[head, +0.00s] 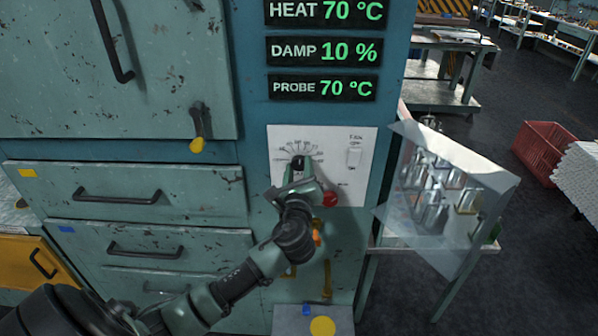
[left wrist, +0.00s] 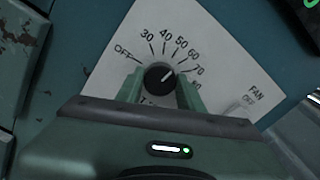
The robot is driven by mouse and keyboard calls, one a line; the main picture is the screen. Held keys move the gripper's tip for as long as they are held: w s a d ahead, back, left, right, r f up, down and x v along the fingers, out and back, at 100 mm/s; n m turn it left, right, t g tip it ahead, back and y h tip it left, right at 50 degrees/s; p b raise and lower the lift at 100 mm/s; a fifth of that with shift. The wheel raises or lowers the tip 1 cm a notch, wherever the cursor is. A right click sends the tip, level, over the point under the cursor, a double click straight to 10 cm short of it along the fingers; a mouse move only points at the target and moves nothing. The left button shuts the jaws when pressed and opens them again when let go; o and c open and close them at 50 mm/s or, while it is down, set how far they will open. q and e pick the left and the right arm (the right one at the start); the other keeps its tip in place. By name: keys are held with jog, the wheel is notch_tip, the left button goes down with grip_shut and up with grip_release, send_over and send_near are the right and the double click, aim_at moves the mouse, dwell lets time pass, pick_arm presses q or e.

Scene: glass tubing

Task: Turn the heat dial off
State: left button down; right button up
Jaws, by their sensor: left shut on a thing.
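The black heat dial (head: 298,161) is on a white panel (head: 361,190) on the teal cabinet front. In the left wrist view the dial (left wrist: 159,75) has a white mark pointing up and right, toward the 60 to 70 end of its scale; OFF is at the left end. My left gripper (head: 299,169) is shut on the dial, with one finger on each side of it, as the left wrist view (left wrist: 160,87) also shows. The heat display (head: 325,12) above reads 70 °C. My right gripper is not in view.
A fan switch (head: 353,157) is right of the dial, and a red knob (head: 329,199) is below it. A glass-like clear panel (head: 465,165) stands out to the right, with metal vessels behind it. A black-handled drawer (head: 150,195) is to the left.

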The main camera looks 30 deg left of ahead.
pick_arm(q)
jog(key=n+b, duration=0.1)
jog(key=n, duration=0.1)
jog(key=n+b, duration=0.1)
jog(key=n, duration=0.1)
jog(key=shift+f+n, duration=0.2)
jog(key=shift+n, duration=0.2)
jog(key=n+b, duration=0.2)
jog(key=n, duration=0.3)
jog(key=n+b, duration=0.2)
jog(key=n, duration=0.3)
jog(key=shift+n, duration=0.4)
jog(key=shift+n+b, duration=0.8)
jog(key=shift+n, duration=1.5)
jog(key=c, duration=0.9)
grip_release()
jog(key=shift+r, duration=0.1)
